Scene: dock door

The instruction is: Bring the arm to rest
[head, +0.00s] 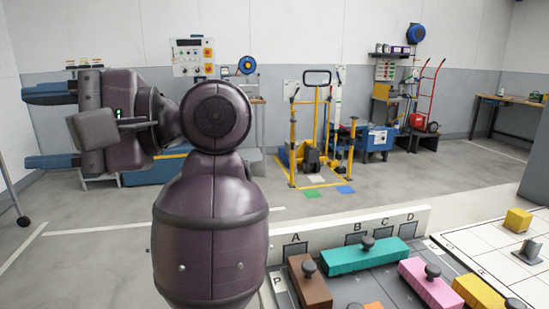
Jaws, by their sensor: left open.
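My left arm rises in the middle-left of the head view and bends over to the left. Its gripper (45,128) points left with its two blue-tipped fingers wide apart. Nothing is between the fingers, and the gripper is up in the air, well away from the blocks at the lower right. My right gripper is not in view.
At the lower right, a board (345,226) lettered A, B, C, D stands behind knobbed blocks: brown (313,287), teal (345,259), pink (428,290) and yellow (478,292). A yellow pallet truck (315,140) and a red hand truck (428,105) stand farther back. Open floor lies between.

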